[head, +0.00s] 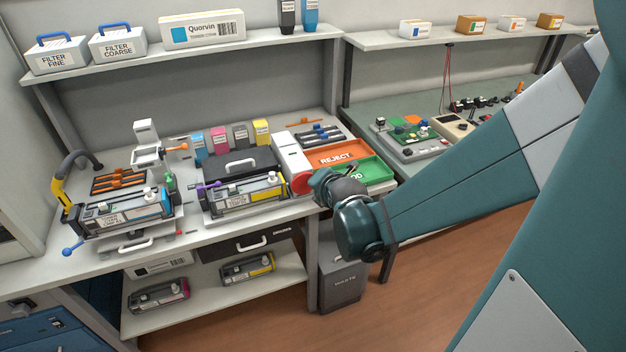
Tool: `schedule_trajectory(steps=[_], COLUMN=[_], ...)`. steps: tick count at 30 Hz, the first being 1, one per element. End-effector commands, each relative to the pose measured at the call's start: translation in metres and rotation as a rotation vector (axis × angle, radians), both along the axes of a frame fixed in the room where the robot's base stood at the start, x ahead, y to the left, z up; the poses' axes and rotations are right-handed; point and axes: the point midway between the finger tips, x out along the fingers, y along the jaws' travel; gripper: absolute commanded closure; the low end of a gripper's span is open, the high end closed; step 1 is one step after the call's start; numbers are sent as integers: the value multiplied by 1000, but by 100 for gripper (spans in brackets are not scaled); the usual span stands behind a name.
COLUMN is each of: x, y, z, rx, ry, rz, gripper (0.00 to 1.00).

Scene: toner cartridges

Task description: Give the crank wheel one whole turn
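A red disc that looks like the crank wheel (301,184) stands at the front of a white upright housing (290,153) on the bench. Its right side is partly covered by my gripper (322,180). My gripper is dark and small in this view, close against the wheel's right side. I cannot tell whether it touches the wheel or its handle, and the fingers are too small and hidden to show whether they are open or shut. No handle on the wheel can be made out.
An orange REJECT tray (333,155) and a green tray (373,171) lie just right of the wheel. A yellow-labelled cartridge (245,196) sits in a cradle to its left. A black drawer (250,242) and a grey waste bin (342,284) are below.

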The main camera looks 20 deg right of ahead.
Motion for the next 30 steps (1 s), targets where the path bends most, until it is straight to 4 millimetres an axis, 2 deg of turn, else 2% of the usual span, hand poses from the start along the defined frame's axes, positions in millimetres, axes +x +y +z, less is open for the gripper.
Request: schedule_trajectory(steps=[20, 30], x=[1, 1], y=[-11, -14], z=[-16, -28], rx=[400, 660], ry=[-1, -2], rz=[-3, -2], gripper=[98, 98])
